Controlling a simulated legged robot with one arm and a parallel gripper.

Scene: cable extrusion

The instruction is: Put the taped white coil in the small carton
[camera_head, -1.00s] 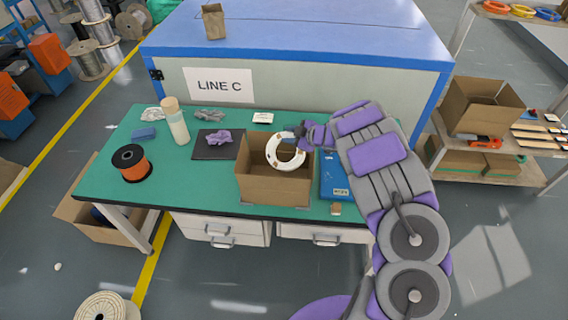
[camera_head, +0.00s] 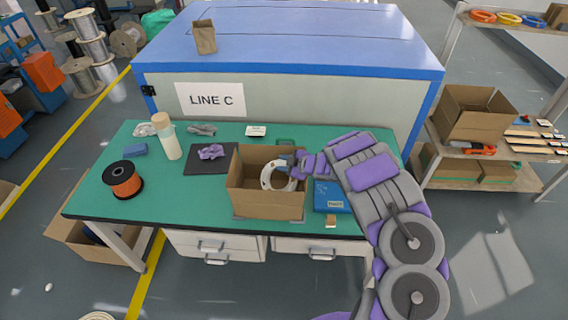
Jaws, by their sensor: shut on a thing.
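The white coil (camera_head: 267,178) is a ring held by my gripper (camera_head: 290,165), which is shut on its upper right side. The coil is tilted within the opening of the small carton (camera_head: 266,205), with its lower part hidden behind the carton's front wall. The carton is open-topped brown cardboard and stands at the front of the green table (camera_head: 205,190). I cannot tell whether the coil touches the carton floor. My arm reaches in from the right, and the fingertips are small and partly hidden by the coil.
A blue box (camera_head: 332,196) lies right of the carton under my arm. A dark mat with a purple cloth (camera_head: 211,152), a pale bottle (camera_head: 167,140) and an orange spool (camera_head: 123,180) are to the left. The blue-topped machine (camera_head: 300,40) stands behind.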

